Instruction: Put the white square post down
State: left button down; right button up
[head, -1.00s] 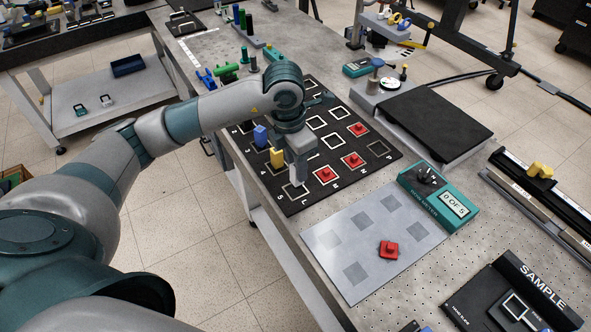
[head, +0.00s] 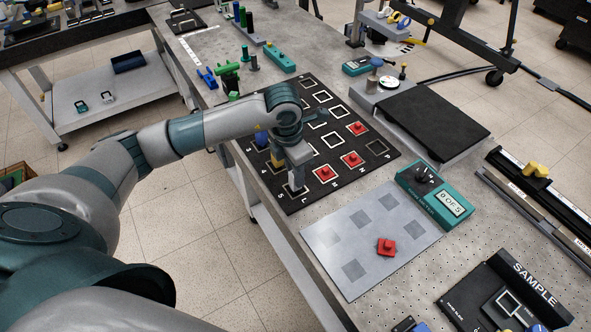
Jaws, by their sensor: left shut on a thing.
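My left gripper (head: 298,172) points down over the front corner of the black board (head: 295,207). It is shut on the white square post (head: 297,181), which is mostly hidden by the fingers. The post is low over a white-outlined square at the board's near corner; I cannot tell whether its foot touches the board. A yellow piece (head: 277,158) and a blue piece (head: 262,138) stand just behind and left of the gripper, partly covered. My right gripper is not in view.
Red pieces (head: 325,174) stand on outlined squares right of the gripper. A teal counter box (head: 436,197) reads "0 OF 5". The table's left edge is close to the board.

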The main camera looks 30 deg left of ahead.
aim_at(291, 174)
pick_arm(q)
jog(key=shift+f, duration=0.2)
jog(key=c, duration=1.5)
grip_release()
jog(key=shift+c, duration=0.2)
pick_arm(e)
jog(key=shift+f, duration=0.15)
pick_arm(q)
jog(key=shift+r, duration=0.2)
